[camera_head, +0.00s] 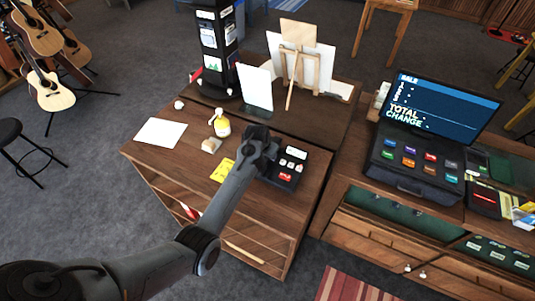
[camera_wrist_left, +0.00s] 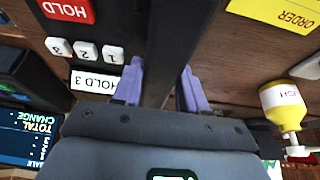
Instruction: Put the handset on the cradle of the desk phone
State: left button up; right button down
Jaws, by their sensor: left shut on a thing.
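The desk phone (camera_head: 289,170) is a dark box with white keys and a red key, near the right edge of the wooden desk. My left gripper (camera_head: 262,158) is over its left side and hides that part in the head view. In the left wrist view the phone's keys and red HOLD button (camera_wrist_left: 66,9) are left of the fingers. The purple fingers of my left gripper (camera_wrist_left: 160,90) are shut on the long black handset (camera_wrist_left: 180,35), which runs up the picture between them. I cannot tell whether the handset touches the cradle. My right gripper is not in view.
A yellow order pad (camera_head: 222,170), a pale block (camera_head: 211,145) and a yellow bottle (camera_head: 221,125) are left of the gripper. A white sign (camera_head: 255,87) and a small easel (camera_head: 298,65) stand behind. A cash register (camera_head: 415,165) is on the counter at right.

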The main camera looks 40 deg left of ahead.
pick_arm(q)
jog(key=shift+f, duration=0.55)
dwell(0.4)
jog(key=o, duration=1.3)
jog(key=shift+o, duration=0.2)
jog(key=b+v, duration=0.1)
jog(key=v, duration=0.8)
jog(key=shift+s+r+b, duration=0.15)
jog(key=shift+r+b, duration=0.15)
jog(key=shift+r, duration=0.05)
jog(key=shift+s+d+r, duration=0.1)
jog(key=shift+s+r, duration=0.15)
jog(key=shift+r, duration=0.1)
jog(key=s+d+f+m+p, duration=0.1)
jog(key=s+d, duration=0.4)
jog(key=s, duration=0.5)
jog(key=s+d+m+p, duration=0.1)
jog(key=s+d+m, duration=0.1)
jog(key=s+d, duration=0.4)
jog(key=s+d+f+m+h+p, duration=0.1)
jog(key=s+d, duration=0.4)
jog(key=s, duration=1)
jog(key=shift+d+f+m+g+p, duration=0.3)
jog(key=shift+g+p, duration=0.1)
jog(key=shift+p, duration=0.05)
